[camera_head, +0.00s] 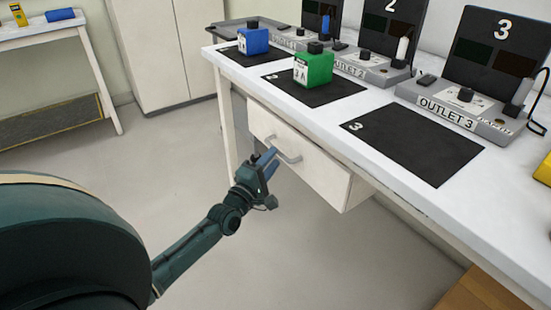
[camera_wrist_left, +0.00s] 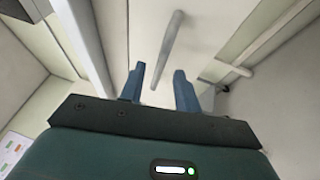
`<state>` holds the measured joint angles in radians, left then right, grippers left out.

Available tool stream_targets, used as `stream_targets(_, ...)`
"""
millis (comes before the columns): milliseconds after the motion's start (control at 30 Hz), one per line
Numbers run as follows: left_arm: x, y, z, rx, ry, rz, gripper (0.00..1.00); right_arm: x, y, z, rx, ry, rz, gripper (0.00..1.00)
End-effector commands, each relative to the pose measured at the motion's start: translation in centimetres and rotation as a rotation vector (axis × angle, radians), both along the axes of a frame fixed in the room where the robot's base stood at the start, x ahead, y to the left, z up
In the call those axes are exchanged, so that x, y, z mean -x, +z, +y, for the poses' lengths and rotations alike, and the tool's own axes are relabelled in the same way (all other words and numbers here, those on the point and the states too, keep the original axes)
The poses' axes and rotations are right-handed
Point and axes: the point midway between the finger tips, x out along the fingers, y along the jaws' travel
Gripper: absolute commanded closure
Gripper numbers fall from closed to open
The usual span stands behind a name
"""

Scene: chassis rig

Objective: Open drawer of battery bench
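The battery bench (camera_head: 400,210) has a white top and a cream drawer (camera_head: 310,178) under it. My left gripper (camera_head: 268,163) is at the handle's left end in the head view. In the left wrist view my left gripper (camera_wrist_left: 160,88) has its two blue fingers apart, with the handle (camera_wrist_left: 168,48) running ahead between them. Whether the fingers touch the handle I cannot tell. My right gripper is not in view.
A blue battery (camera_head: 253,40) and a green battery (camera_head: 313,66) stand on black mats on the bench, before outlet units. Mat 3 (camera_head: 415,145) is empty. A side table (camera_head: 45,30) and cabinet (camera_head: 165,50) stand behind. Floor left of the drawer is clear.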

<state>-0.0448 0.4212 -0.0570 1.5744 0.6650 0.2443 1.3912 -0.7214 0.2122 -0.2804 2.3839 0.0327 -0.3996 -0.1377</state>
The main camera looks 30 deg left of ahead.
Motion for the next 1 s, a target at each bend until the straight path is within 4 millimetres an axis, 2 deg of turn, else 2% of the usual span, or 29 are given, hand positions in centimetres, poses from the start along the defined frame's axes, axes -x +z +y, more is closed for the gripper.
stream_targets(100,-1.4,0.2,0.0,0.0,0.001,-0.001,0.68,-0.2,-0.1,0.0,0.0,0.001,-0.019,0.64)
stream_targets(200,-2.1,0.3,0.0,0.0,0.0,0.0,0.68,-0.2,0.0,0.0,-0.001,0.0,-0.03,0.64)
stream_targets(533,-2.4,0.4,0.0,-0.001,0.0,0.001,0.68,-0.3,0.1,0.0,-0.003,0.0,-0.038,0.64)
stream_targets(900,-2.3,0.4,0.0,-0.001,0.0,0.001,0.98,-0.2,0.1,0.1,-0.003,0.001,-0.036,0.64)
stream_targets(1000,-2.3,0.4,0.0,-0.001,0.0,0.001,1.0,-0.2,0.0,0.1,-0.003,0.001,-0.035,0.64)
